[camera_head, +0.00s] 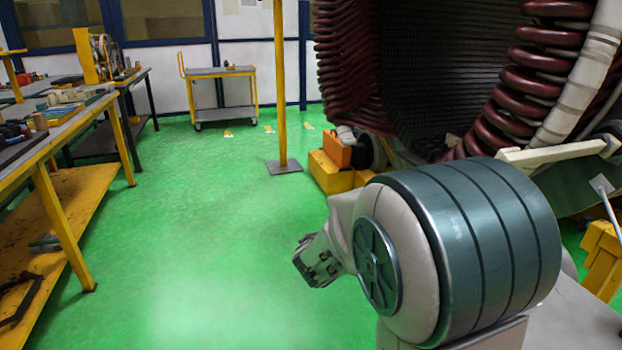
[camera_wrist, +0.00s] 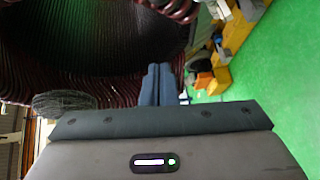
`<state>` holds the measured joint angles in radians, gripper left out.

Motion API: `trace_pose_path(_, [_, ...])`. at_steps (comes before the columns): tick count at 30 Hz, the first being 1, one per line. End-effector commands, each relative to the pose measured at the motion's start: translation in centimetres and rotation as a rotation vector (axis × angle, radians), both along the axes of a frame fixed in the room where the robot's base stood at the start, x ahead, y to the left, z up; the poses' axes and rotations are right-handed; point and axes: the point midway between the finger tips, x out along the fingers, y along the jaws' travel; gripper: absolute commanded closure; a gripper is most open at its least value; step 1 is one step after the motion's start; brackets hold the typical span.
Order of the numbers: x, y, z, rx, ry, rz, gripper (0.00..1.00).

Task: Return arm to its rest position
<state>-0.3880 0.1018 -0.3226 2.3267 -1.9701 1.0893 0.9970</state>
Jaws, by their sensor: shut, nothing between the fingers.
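My arm fills the lower right of the head view, with its large dark teal joint nearest the camera. My gripper (camera_head: 312,264) shows beyond it, low over the green floor, and touches nothing. In the wrist view, the two blue-grey fingers of my gripper (camera_wrist: 158,84) lie side by side, shut and empty. They point toward the stator's dark opening. Part of my arm is hidden behind the large joint in the head view.
The stator (camera_head: 440,75) with dark red coils stands at the right. A yellow post (camera_head: 281,90) rises mid-floor. Workbenches (camera_head: 50,165) line the left and a yellow cart (camera_head: 220,98) stands at the back. The green floor (camera_head: 200,220) between is clear.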

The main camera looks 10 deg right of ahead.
Motion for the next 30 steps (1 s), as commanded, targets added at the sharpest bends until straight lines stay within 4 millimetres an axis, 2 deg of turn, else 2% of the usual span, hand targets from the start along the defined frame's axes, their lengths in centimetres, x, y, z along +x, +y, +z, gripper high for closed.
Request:
trace_pose_path(5, [-1.6, -1.0, 1.0, 0.052, 0.019, -0.062, 1.0])
trace_pose_path(11, [-7.2, -2.6, 2.5, 0.252, 0.106, -0.238, 1.0])
trace_pose_path(16, [-12.1, -2.0, 3.1, 0.47, 0.188, -0.356, 1.0])
trace_pose_path(23, [-17.4, 1.5, 4.4, 0.79, 0.279, -0.432, 1.0])
trace_pose_path(30, [-20.9, 7.3, 7.3, 1.131, 0.327, -0.416, 1.0])
